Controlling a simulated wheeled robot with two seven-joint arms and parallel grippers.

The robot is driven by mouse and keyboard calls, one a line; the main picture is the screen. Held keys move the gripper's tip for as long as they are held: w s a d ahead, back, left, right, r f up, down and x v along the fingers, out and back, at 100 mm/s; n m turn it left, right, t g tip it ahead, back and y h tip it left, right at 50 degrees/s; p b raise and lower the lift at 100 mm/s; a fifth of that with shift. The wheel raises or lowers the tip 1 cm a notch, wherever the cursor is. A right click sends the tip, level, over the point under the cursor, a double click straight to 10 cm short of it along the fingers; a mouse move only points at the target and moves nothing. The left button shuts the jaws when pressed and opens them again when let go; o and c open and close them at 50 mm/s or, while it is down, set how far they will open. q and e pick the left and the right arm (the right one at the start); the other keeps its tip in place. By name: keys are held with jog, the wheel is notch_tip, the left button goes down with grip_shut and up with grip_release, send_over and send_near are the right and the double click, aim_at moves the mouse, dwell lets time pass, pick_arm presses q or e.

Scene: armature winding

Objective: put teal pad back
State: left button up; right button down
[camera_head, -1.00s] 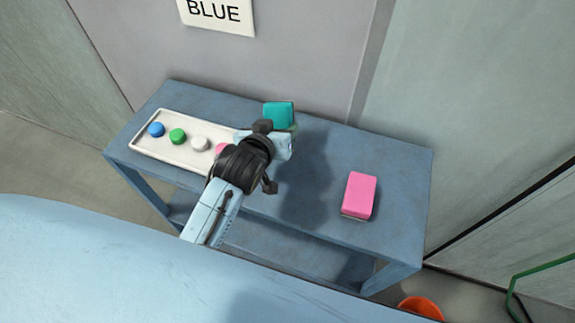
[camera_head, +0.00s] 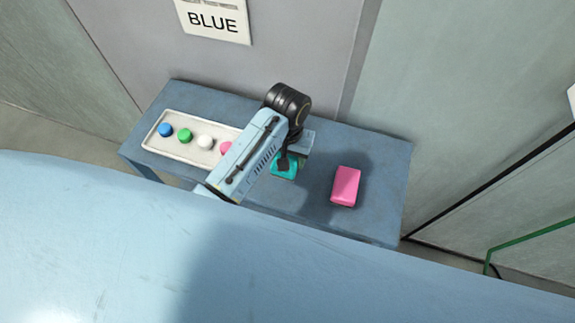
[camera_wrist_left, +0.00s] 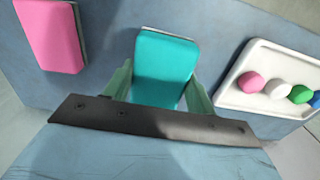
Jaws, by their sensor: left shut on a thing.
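The teal pad (camera_head: 284,168) is at the middle of the blue table, partly hidden by my left arm in the head view. My left gripper (camera_head: 287,163) points down over it and is shut on it. In the left wrist view the teal pad (camera_wrist_left: 165,68) sits between the two greenish fingers (camera_wrist_left: 160,95). I cannot tell whether the pad touches the tabletop. My right gripper is not in view.
A pink pad (camera_head: 345,186) lies to the right on the blue table (camera_head: 385,165). A white tray (camera_head: 160,147) at the left holds blue, green, white and pink pieces. A sign reading BLUE (camera_head: 213,22) hangs on the wall behind. Bare tabletop lies around the pink pad.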

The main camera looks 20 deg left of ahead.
pick_arm(q)
notch_tip(320, 180, down, 6)
jog(key=shift+r, duration=0.15)
jog(key=o, duration=0.9)
notch_tip(320, 180, up, 12)
jog(key=shift+r, duration=0.1)
dwell(0.6)
